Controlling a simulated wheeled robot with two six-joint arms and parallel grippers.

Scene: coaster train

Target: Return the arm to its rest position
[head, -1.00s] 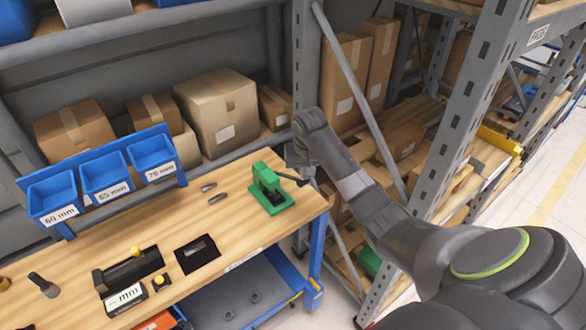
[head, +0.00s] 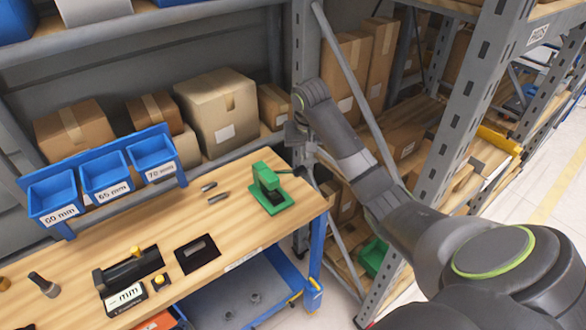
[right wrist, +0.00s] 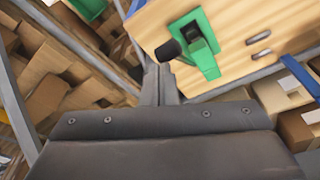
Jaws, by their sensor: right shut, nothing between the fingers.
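My right gripper (head: 313,172) is beside the right end of the workbench, just right of the green press (head: 270,190). In the right wrist view its fingers (right wrist: 161,82) are together with nothing between them. The green press stands upright on the bench with its dark-knobbed lever toward my gripper; it also shows in the right wrist view (right wrist: 200,45), apart from the fingers. Two small grey metal pins (head: 213,192) lie on the wood left of the press. My left gripper is not in view.
The wooden workbench (head: 110,245) holds a black measuring device (head: 130,268), a black slotted plate (head: 197,254) and a blue bin rack (head: 105,180) labelled 60, 65 and 70 mm. A grey shelf upright and brace (head: 350,75) stand close behind my right arm. Cardboard boxes (head: 218,105) fill the shelves.

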